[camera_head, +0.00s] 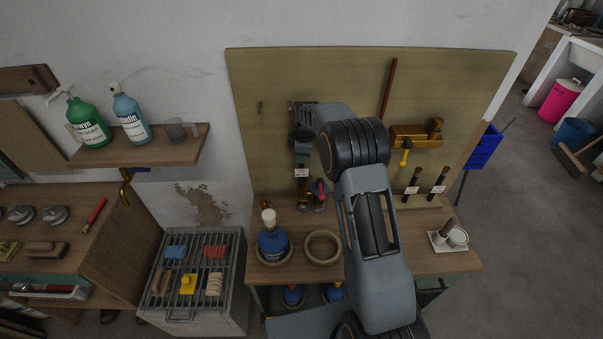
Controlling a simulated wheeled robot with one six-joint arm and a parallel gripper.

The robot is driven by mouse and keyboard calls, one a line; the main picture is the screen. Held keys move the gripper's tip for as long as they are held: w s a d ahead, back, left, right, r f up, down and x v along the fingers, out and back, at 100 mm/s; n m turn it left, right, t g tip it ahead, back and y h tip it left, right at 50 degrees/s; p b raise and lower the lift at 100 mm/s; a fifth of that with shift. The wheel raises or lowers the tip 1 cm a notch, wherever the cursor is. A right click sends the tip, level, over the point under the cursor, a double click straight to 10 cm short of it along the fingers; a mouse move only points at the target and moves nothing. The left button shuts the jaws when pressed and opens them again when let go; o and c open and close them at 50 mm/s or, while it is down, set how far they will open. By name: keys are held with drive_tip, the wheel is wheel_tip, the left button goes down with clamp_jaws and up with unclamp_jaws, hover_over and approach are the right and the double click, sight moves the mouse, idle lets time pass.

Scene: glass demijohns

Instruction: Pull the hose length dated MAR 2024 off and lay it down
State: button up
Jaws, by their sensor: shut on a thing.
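My gripper (302,143) is in front of the tan backboard and is shut on a dark upright hose length. A white tag (302,173) sits on this hose, too small to read. Just below the tag is a brownish piece (303,197); I cannot tell whether the hose still touches it. Two more dark hose lengths with white tags stand to the right, one nearer (411,181) and one farther right (438,183); their dates cannot be read. My arm hides part of the bench and board.
A blue demijohn (273,244) with a white top stands in a ring on the bench, beside an empty ring (323,247). A red and blue fitting (318,190) is close right of the held hose. A white tray (441,242) holds cups. Bare bench shows right of my arm.

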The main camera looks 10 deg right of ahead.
clamp_jaws()
drive_tip(key=shift+w+r, duration=0.1)
drive_tip(key=shift+r, duration=0.2)
drive_tip(key=shift+r, duration=0.1)
drive_tip(key=shift+r+p, duration=0.65)
drive_tip(key=shift+r, duration=0.35)
idle(0.5)
drive_tip(key=shift+r, duration=0.1)
drive_tip(key=shift+r+p, duration=0.8)
drive_tip(key=shift+r, duration=0.25)
